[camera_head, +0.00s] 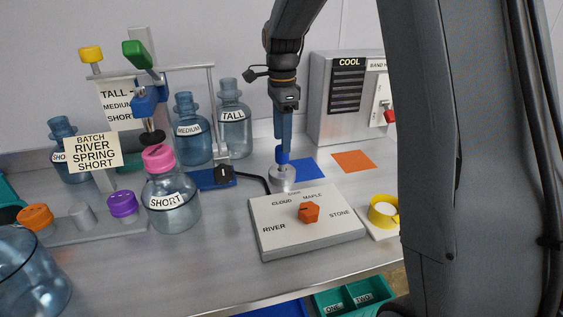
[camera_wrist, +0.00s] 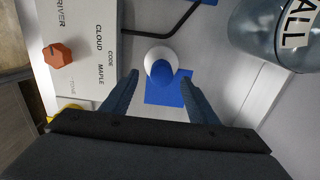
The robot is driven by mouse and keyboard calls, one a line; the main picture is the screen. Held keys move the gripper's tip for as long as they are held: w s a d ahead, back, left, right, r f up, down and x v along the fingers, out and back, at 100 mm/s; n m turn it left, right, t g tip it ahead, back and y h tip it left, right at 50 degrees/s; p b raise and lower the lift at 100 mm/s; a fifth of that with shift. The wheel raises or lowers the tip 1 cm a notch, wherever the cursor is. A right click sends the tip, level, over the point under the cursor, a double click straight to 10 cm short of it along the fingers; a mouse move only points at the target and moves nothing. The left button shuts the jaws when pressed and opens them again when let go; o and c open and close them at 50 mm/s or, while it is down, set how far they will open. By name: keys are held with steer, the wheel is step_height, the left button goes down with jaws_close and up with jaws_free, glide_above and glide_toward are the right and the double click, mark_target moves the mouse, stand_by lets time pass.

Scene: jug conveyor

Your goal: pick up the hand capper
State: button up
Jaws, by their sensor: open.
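The hand capper, taken to be the silver-white piece with a blue knob on top, stands on the grey table in the head view (camera_head: 283,178). In the wrist view it shows from above (camera_wrist: 160,66), at the edge of a blue square. My gripper (camera_head: 284,150) points straight down over it, with the fingertips near the blue knob. In the wrist view my gripper (camera_wrist: 160,80) is open, one finger on each side of the knob's line. I cannot tell how far the fingertips are above the knob.
A white selector box (camera_head: 270,235) with an orange knob stands close in front of the capper. A black cable (camera_head: 256,178) runs just left of it. A TALL jug (camera_head: 235,135) stands behind left, and a grey COOL machine (camera_head: 325,115) behind right. An orange square (camera_head: 353,161) is bare.

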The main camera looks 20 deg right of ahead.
mark_target(282, 163)
steer(key=shift+w+f+p, duration=0.2)
steer(key=shift+f+p, duration=0.85)
steer(key=shift+f, duration=1.7)
steer(key=c, duration=1.3)
